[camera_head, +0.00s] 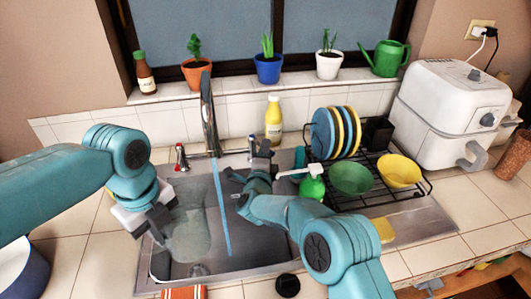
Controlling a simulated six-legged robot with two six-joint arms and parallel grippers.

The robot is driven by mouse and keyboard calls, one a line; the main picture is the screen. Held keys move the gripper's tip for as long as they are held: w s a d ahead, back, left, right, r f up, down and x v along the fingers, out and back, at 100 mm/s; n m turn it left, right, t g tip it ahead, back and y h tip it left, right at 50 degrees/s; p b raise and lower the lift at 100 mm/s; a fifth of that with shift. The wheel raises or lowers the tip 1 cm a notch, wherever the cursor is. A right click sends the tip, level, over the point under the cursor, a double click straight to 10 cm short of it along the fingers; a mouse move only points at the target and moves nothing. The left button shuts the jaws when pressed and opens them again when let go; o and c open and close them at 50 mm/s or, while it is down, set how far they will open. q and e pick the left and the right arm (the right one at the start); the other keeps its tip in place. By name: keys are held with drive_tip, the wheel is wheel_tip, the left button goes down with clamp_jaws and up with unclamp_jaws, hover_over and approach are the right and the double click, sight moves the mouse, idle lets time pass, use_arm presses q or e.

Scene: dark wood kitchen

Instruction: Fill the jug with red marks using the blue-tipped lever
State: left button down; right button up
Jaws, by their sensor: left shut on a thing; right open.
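A clear jug (190,238) is in my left gripper (160,222), which is shut on it over the left part of the sink. Red marks on the jug cannot be made out. The tall metal tap (207,115) pours a thin blue stream of water (221,205) into the sink, which appears to pass just right of the jug. My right gripper (249,168) is open by the lever on the right of the tap; it largely hides this lever and its tip. The red-tipped lever (181,155) stands left of the tap.
The metal sink (260,250) lies below both arms. A dish rack (425,192) with plates and bowls is at the right. Potted plants line the sill.

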drive_tip(key=shift+s+r, duration=0.1)
drive_tip(key=shift+r, duration=0.05)
drive_tip(key=shift+c, duration=0.3)
clamp_jaws()
drive_tip(key=shift+w+d+n+y, duration=0.35)
drive_tip(key=shift+d+n+y, duration=0.25)
drive_tip(key=shift+y, duration=0.3)
drive_tip(key=shift+w+d+n+y, duration=0.25)
drive_tip(key=shift+n+y, duration=0.25)
drive_tip(key=shift+y, duration=0.3)
drive_tip(key=shift+w+d+n+y, duration=0.1)
drive_tip(key=shift+w+n+y, duration=0.1)
drive_tip(key=shift+n+y, duration=0.45)
drive_tip(key=shift+o, duration=0.3)
unclamp_jaws()
drive_tip(key=s+d, duration=0.1)
drive_tip(key=s, duration=1)
drive_tip(key=shift+s+d, duration=0.35)
drive_tip(key=shift+s, duration=0.05)
